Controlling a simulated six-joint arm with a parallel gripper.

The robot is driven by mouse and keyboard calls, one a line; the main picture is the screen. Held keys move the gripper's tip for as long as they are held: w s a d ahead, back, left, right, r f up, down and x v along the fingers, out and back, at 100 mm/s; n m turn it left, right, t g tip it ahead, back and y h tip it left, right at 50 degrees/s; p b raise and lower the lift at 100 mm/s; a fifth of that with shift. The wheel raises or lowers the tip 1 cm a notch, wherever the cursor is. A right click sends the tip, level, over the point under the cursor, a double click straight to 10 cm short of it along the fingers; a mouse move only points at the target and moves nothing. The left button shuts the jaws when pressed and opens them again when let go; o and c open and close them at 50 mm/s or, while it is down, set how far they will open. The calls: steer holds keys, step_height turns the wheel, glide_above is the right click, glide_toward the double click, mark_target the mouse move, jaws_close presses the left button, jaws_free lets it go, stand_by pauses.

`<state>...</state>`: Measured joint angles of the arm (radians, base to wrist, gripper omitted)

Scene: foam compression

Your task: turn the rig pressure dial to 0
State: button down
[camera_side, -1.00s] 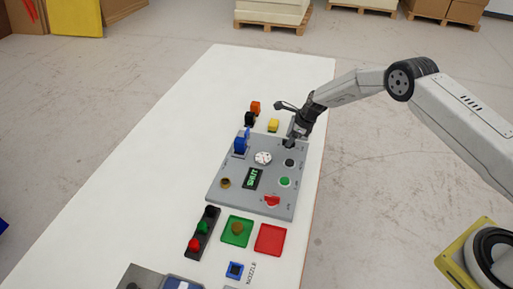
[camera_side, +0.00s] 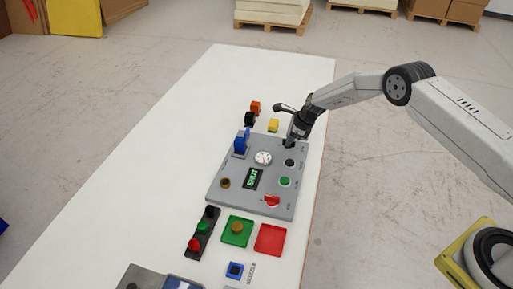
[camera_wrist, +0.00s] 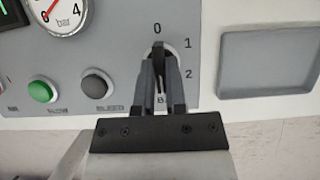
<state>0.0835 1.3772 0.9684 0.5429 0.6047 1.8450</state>
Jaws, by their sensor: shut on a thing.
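The rig pressure dial (camera_wrist: 158,58) is a dark knob on the grey panel, ringed by the marks 0, 1 and 2 in the wrist view. My gripper (camera_wrist: 161,70) has its two fingers closed on either side of the knob. The knob's top edge lies just below the 0 mark, but the fingers cover much of it, and its exact pointing is hard to tell. In the side view my gripper (camera_side: 290,141) reaches down to the panel's far right corner and hides the dial.
The grey panel (camera_side: 222,189) carries a white gauge (camera_side: 263,158), a black button (camera_side: 289,163), a green button (camera_side: 285,181), a red knob (camera_side: 272,201) and a blue lever (camera_side: 241,146). A recessed grey tray (camera_wrist: 268,62) lies right of the dial. Coloured blocks stand beyond the panel.

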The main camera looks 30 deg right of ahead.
steer(key=shift+n, duration=0.4)
steer(key=n+g, duration=0.1)
steer(key=n, duration=0.1)
steer(key=shift+d+n+y, duration=0.1)
steer(key=shift+n+y, duration=0.2)
steer(key=shift+y, duration=0.1)
steer(key=shift+w+n+g, duration=0.1)
steer(key=shift+n+g, duration=0.7)
steer(key=shift+n, duration=1.2)
steer(key=shift+y, duration=0.3)
steer(key=c, duration=0.7)
jaws_free()
steer(key=shift+v, duration=3.85)
